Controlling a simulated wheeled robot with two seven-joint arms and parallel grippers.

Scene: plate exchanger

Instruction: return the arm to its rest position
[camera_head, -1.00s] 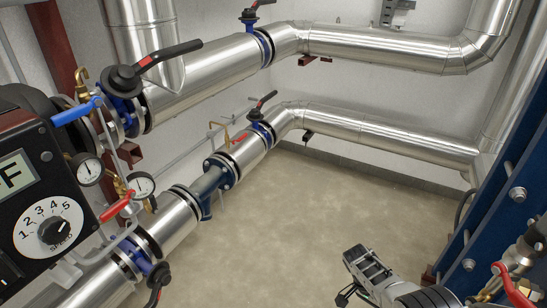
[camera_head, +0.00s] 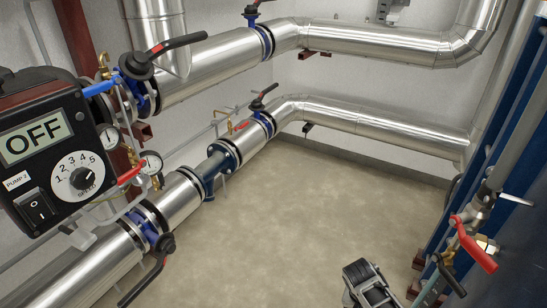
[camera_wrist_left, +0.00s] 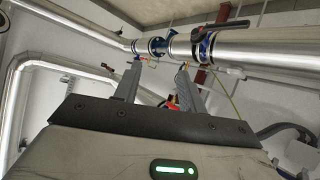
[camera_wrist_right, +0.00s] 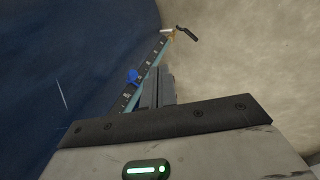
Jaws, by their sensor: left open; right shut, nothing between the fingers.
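My right gripper (camera_head: 368,285) shows at the bottom edge of the head view, above the bare floor, with most of its arm out of frame. In the right wrist view its fingers (camera_wrist_right: 156,88) are together with nothing between them. My left gripper is outside the head view. In the left wrist view its fingers (camera_wrist_left: 160,75) stand apart and empty, with pipes and a white wall beyond them.
A pump controller (camera_head: 45,150) reading OFF is at the left, beside steel pipes (camera_head: 200,70) with valves. A blue frame (camera_head: 500,140) and a red-handled valve (camera_head: 473,244) stand at the right. The floor (camera_head: 290,230) between is clear.

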